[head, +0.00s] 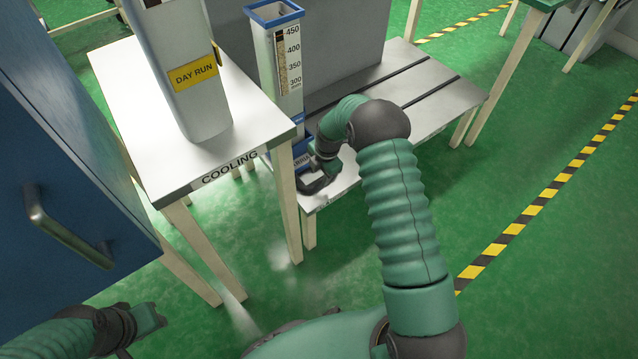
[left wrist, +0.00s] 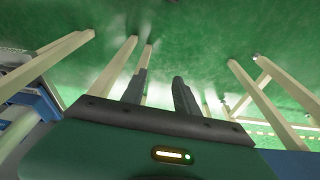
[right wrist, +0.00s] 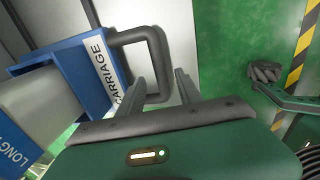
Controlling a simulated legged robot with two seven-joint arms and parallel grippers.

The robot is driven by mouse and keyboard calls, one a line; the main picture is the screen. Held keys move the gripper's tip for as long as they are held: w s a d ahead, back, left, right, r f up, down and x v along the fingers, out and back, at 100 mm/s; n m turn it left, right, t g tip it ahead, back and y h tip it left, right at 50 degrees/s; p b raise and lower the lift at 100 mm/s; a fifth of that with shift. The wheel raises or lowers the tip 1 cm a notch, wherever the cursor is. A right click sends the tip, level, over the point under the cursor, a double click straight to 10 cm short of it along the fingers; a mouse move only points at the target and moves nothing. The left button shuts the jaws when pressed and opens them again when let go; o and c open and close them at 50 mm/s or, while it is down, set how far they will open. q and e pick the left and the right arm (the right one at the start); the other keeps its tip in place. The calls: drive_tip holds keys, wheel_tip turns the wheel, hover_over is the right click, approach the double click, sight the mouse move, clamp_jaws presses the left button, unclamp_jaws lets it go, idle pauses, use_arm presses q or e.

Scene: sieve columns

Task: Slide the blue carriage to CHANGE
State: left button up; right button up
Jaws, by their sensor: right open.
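The blue carriage (right wrist: 84,74), lettered CARRIAGE, is at the upper left of the right wrist view with its dark loop handle (right wrist: 163,62). In the head view the carriage (head: 301,154) is partly hidden by my right arm. It sits at the near left end of the grey low table (head: 428,88) and carries a tall column (head: 278,62). My right gripper (right wrist: 155,75) is open, with the handle's outer bar between its fingers in the picture; contact cannot be told. My left gripper (left wrist: 160,84) is open and empty, low at the left. I cannot read CHANGE anywhere.
A white table (head: 130,90) lettered COOLING stands left of the carriage, bearing a DAY RUN column (head: 185,60). A blue cabinet (head: 60,190) fills the left side. Dark slots run along the grey table toward the right. Green floor is clear at the right.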

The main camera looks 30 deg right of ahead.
sight(320, 179)
drive_tip(key=f, duration=0.2)
drive_tip(key=f+b, duration=0.1)
drive_tip(key=shift+w+d+f, duration=0.2)
drive_tip(key=shift+w+f, duration=0.05)
drive_tip(key=shift+w, duration=0.05)
drive_tip(key=shift+a+r, duration=0.1)
clamp_jaws()
idle(1.1)
